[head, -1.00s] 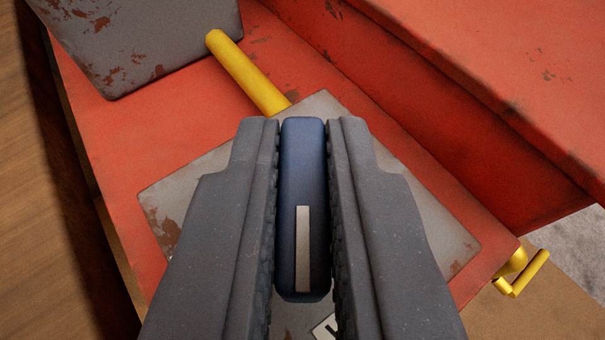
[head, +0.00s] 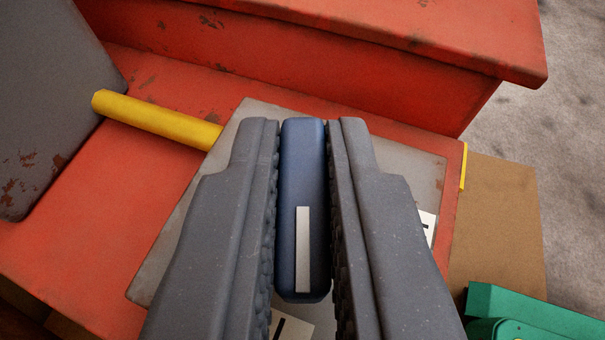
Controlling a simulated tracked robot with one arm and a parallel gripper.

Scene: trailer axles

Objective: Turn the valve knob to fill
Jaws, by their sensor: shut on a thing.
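My gripper (head: 303,130) is shut on the blue valve knob (head: 303,165), with one dark ridged finger along each side. The knob is a long rounded bar with a pale pointer stripe (head: 302,250) on its near half. It stands over a worn grey plate (head: 262,108) on a red housing. A white label with a black mark (head: 292,326) shows partly below the knob. Another white label (head: 428,226) shows at the plate's right side, partly behind the right finger. Neither label can be read, and the fingers hide much of the plate.
A yellow bar (head: 155,118) reaches left from the plate towards a grey panel (head: 40,100). A red step (head: 330,50) rises behind the plate. A brown surface (head: 495,220) and a green object (head: 530,318) lie at right, with grey floor beyond.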

